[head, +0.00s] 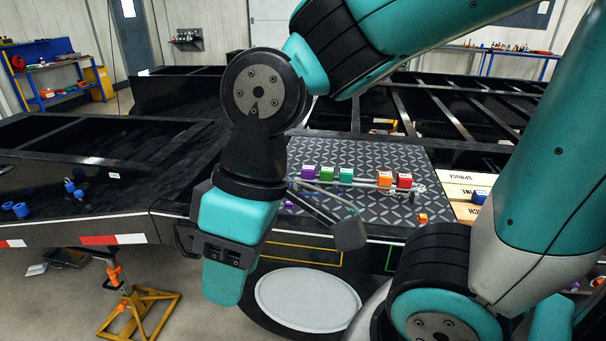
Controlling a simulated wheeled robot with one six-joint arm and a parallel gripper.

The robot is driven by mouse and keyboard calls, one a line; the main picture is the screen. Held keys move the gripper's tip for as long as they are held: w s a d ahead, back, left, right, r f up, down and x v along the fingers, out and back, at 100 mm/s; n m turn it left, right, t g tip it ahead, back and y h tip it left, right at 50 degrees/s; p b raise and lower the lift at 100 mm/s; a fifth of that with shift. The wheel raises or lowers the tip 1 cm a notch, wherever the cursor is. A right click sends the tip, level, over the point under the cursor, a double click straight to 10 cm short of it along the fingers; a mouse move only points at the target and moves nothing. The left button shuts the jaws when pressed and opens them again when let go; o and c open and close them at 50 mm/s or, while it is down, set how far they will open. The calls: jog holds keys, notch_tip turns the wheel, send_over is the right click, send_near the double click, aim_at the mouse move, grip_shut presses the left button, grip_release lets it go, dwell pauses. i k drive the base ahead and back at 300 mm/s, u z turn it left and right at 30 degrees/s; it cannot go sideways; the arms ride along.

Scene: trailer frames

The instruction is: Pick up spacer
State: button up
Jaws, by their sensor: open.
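No thing here is clearly recognisable as the spacer. Small labelled blocks sit in a row along a rod on the dark tread plate (330,212): purple (308,172), green (327,173), teal (346,175), orange (384,177) and red (404,180). A small orange block (422,218) lies at the plate's front right, and a small purple piece (289,204) lies near its left edge. My gripper (215,250) is at the end of my arm, left of the plate and in front of the trailer edge. It is open; its fingertips are hard to make out, and nothing shows in it.
Wooden boards (456,190) with a blue block (479,197) lie right of the plate. Open black frame beams (440,105) stretch behind. A yellow jack stand (135,312) stands on the floor below.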

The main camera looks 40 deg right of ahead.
aim_at(346, 174)
jog(key=z, duration=0.2)
jog(key=i, duration=1.1)
jog(key=z, duration=0.6)
